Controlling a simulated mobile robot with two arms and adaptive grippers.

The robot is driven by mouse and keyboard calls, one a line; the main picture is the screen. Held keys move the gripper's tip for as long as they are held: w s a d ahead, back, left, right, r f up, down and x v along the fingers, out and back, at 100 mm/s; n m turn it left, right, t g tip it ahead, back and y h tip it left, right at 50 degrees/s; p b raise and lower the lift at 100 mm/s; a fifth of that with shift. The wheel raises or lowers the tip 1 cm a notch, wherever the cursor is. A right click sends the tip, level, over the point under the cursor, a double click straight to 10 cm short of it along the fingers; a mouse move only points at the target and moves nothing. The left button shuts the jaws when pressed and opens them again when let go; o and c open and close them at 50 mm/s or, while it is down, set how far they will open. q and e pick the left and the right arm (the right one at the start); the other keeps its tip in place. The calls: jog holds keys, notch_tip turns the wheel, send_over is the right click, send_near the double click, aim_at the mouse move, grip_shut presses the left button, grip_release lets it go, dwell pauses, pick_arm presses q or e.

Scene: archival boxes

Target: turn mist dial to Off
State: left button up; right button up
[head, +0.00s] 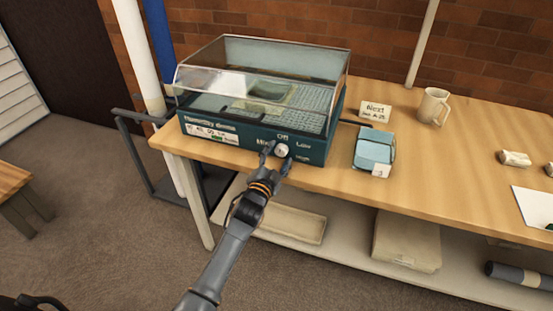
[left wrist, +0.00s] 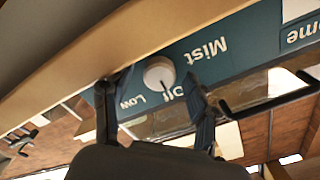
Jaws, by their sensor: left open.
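The mist dial (head: 281,149) is a small pale round knob on the front of a dark teal humidity chamber (head: 305,149). "Off" is printed above it, "Low" to its right and "Mist" to its left. My left gripper (head: 276,158) is open, with its fingers around the dial's sides; contact cannot be told. In the left wrist view, upside down, the dial (left wrist: 158,73) shows between the fingers of the left gripper (left wrist: 152,100). A short dark mark on the dial points roughly toward the partly hidden "Off". My right gripper is not in view.
The chamber has a clear lid (head: 255,82) and stands on a wooden table (head: 330,180). A blue-lidded box (head: 375,150), a "Next" card (head: 375,110) and a mug (head: 433,106) stand to its right. Boxes (head: 405,243) lie on the shelf below.

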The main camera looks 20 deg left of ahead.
pick_arm(q)
jog(key=s, duration=1.2)
jog(key=shift+a, duration=0.25)
jog(key=shift+f, duration=0.1)
jog(key=s+f+n+g, duration=0.1)
jog(key=s+f+g, duration=0.25)
jog(key=f, duration=0.65)
jog(key=s+f+n+g+p, duration=0.15)
jog(key=s+f, duration=0.35)
jog(key=f, duration=0.6)
jog(key=s+f+n+g, duration=0.1)
jog(key=s+f+g, duration=0.25)
jog(key=f, duration=0.65)
jog(key=s+a+f+n+g, duration=0.1)
jog(key=s+f, duration=0.5)
jog(key=s, duration=0.6)
jog(key=s+a+f+n+g, duration=0.1)
jog(key=s+f+g, duration=0.3)
jog(key=s, duration=0.8)
jog(key=s+a+f+n+g, duration=0.1)
jog(key=s+f+g, duration=0.2)
jog(key=s+f, duration=0.5)
jog(key=s, duration=0.4)
jog(key=shift+s+f+y+p, duration=0.25)
jog(key=shift+f+y+p, duration=0.05)
jog(key=shift+f, duration=0.1)
jog(key=shift+n+g, duration=0.25)
